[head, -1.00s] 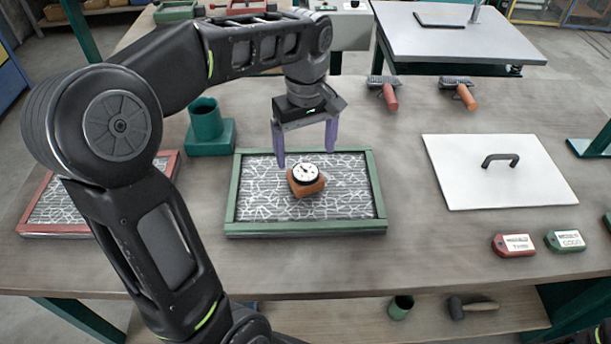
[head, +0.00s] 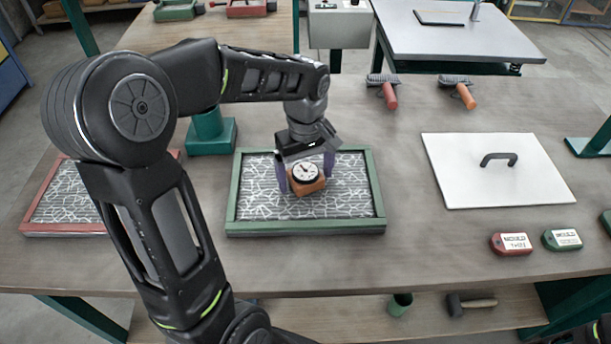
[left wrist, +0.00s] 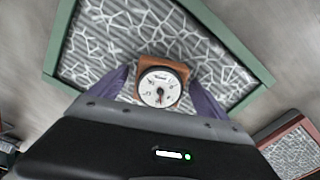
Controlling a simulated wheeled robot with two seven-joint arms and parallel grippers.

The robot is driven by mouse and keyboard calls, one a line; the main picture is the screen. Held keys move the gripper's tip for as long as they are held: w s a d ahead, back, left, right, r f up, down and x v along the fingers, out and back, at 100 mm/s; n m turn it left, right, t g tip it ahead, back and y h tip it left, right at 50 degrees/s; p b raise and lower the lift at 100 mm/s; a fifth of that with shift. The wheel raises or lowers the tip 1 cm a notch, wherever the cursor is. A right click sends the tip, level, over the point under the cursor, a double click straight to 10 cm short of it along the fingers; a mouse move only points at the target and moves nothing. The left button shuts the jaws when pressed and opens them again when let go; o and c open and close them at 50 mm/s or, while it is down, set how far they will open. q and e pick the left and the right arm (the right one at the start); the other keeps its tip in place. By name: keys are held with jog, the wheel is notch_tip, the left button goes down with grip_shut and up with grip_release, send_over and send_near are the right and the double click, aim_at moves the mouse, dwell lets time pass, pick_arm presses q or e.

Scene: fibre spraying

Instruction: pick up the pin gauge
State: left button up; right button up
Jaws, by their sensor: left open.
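The pin gauge (head: 306,175) has a round white dial on an orange-brown block. It sits on the fibre-covered surface of the green-framed mould (head: 305,228). My left gripper (head: 306,180) is open and lowered over the gauge, with one purple finger on each side of it. In the left wrist view the gauge (left wrist: 161,87) lies between the two spread fingers (left wrist: 160,98). I cannot tell whether either finger touches the block.
A red-framed mould (head: 62,231) lies at the left, partly behind my arm. A teal holder (head: 210,135) stands behind the green mould. A white lid (head: 500,180) with a black handle, two brushes and two tags lie to the right. Bench between is clear.

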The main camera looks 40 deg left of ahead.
aim_at(305, 171)
pick_arm(q)
jog(key=shift+f, duration=0.2)
jog(key=shift+c, duration=0.2)
jog(key=c, duration=1.9)
jog(key=shift+o, duration=0.2)
notch_tip(305, 171, up, 10)
jog(key=shift+r+b, duration=0.1)
jog(key=shift+b, duration=0.3)
